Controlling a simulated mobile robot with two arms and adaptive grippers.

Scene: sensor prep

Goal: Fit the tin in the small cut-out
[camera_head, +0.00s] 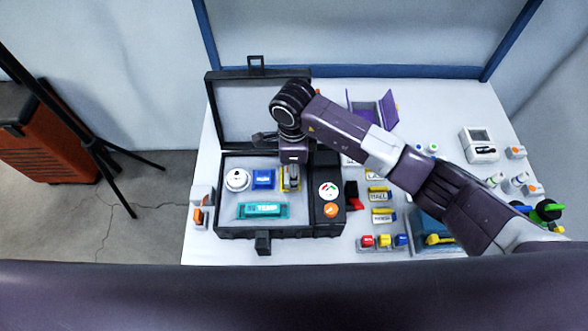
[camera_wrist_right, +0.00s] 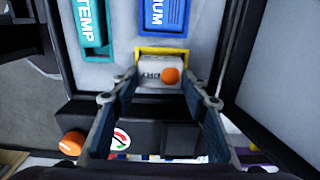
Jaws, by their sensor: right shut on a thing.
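In the head view my right gripper (camera_head: 291,166) is over the yellow cut-out (camera_head: 284,184) in the open black case (camera_head: 222,214) and hides most of the tin. My left gripper is not in view.
The case also holds a white round item (camera_head: 237,180), a blue box (camera_head: 263,179) and a teal TEMP piece (camera_head: 263,211). Its raised lid (camera_head: 238,115) stands behind my gripper. Yellow labelled boxes (camera_head: 378,197), coloured caps (camera_head: 384,241) and a purple open box (camera_head: 366,110) lie to the right.

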